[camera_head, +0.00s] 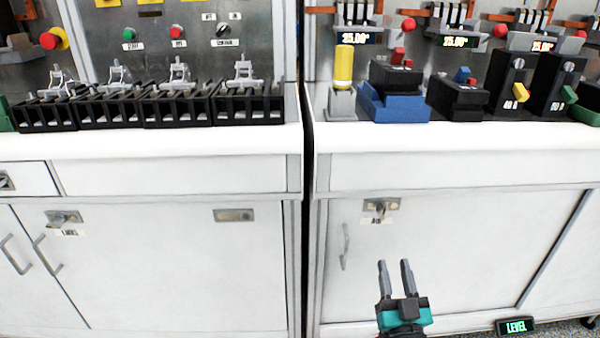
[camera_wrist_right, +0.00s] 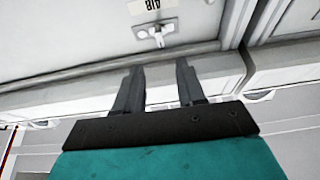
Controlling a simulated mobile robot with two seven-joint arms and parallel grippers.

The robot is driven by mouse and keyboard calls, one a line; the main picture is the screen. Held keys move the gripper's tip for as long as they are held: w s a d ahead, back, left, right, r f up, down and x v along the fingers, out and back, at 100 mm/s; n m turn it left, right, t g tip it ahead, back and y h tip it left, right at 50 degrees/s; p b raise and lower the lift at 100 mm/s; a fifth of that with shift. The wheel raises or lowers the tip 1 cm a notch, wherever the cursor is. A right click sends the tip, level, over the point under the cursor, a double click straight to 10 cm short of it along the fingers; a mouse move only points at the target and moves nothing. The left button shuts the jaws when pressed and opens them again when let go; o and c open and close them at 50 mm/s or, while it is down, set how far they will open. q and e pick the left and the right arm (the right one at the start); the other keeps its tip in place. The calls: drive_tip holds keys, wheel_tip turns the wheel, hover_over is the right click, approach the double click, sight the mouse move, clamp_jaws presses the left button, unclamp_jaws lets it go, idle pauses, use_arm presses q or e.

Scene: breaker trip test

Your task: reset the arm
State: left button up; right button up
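My right gripper (camera_head: 395,272) is in front of the right cabinet's white door, below the counter. Its two grey fingers are apart with nothing between them. In the right wrist view the fingers (camera_wrist_right: 158,88) are also apart and empty, with a latch (camera_wrist_right: 155,33) on a white cabinet door beyond them. My left gripper is in neither view.
Counters (camera_head: 440,138) run across the view, with a narrow gap (camera_head: 307,200) between two cabinets. Several black breaker racks (camera_head: 110,107) stand on the left counter. A blue-based device (camera_head: 393,105), a yellow cylinder (camera_head: 344,67) and black breaker units (camera_head: 506,85) stand on the right counter.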

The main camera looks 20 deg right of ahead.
drive_tip(key=s+a+f+n+g+y, duration=0.35)
drive_tip(key=s+a+g, duration=0.2)
drive_tip(key=a, duration=0.35)
drive_tip(key=s+a+f+n+g+y, duration=0.2)
drive_tip(key=s+a+g+y, duration=0.3)
drive_tip(key=s+a, duration=0.3)
use_arm(q)
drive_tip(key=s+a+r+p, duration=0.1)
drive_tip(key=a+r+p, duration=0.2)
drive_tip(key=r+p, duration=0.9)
drive_tip(key=p, duration=0.5)
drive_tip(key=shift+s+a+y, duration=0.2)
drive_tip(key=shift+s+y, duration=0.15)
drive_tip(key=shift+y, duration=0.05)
use_arm(e)
wheel_tip(320, 180, up, 12)
drive_tip(key=d+h, duration=0.1)
drive_tip(key=d, duration=0.1)
drive_tip(key=shift+s+d, duration=0.25)
drive_tip(key=shift+s, duration=0.05)
drive_tip(key=shift+f+g, duration=0.15)
drive_tip(key=shift+g, duration=0.1)
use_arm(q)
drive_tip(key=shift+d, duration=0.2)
use_arm(e)
drive_tip(key=shift+d, duration=0.15)
